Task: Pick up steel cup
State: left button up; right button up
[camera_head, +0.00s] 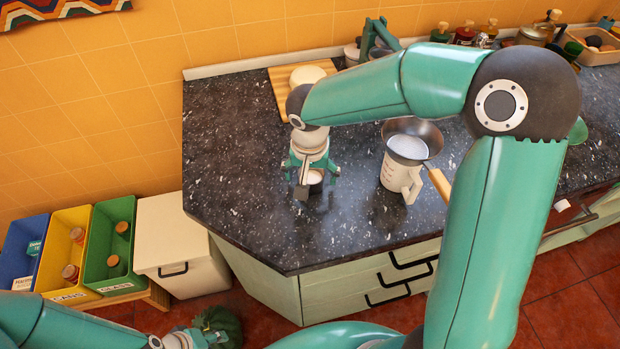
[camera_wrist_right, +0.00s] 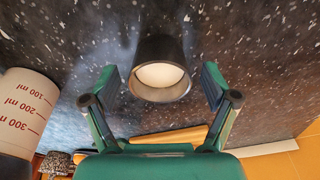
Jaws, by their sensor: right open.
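The steel cup (camera_head: 315,179) stands on the dark speckled countertop, partly hidden by my right gripper in the head view. In the right wrist view the cup (camera_wrist_right: 160,80) is a dark grey cylinder with a pale round inside, centred between the fingers. My right gripper (camera_head: 312,172) is open, with one finger on each side of the cup. In the wrist view gaps show between the cup and both fingers (camera_wrist_right: 160,88). My left gripper (camera_head: 215,328) is low at the bottom left of the head view, away from the counter; its jaws are unclear.
A white measuring cup (camera_head: 398,172) stands right of the steel cup, with a pan (camera_head: 425,133) behind it. A wooden board (camera_head: 284,92) lies at the back. Bottles line the back right. Bins (camera_head: 112,240) stand left of the counter. The counter's left part is clear.

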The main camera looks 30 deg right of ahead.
jog(key=shift+w+f, duration=0.1)
jog(key=shift+f, duration=0.45)
jog(key=c, duration=1.3)
jog(key=shift+r, duration=0.15)
notch_tip(320, 180, up, 20)
jog(key=shift+f, duration=0.1)
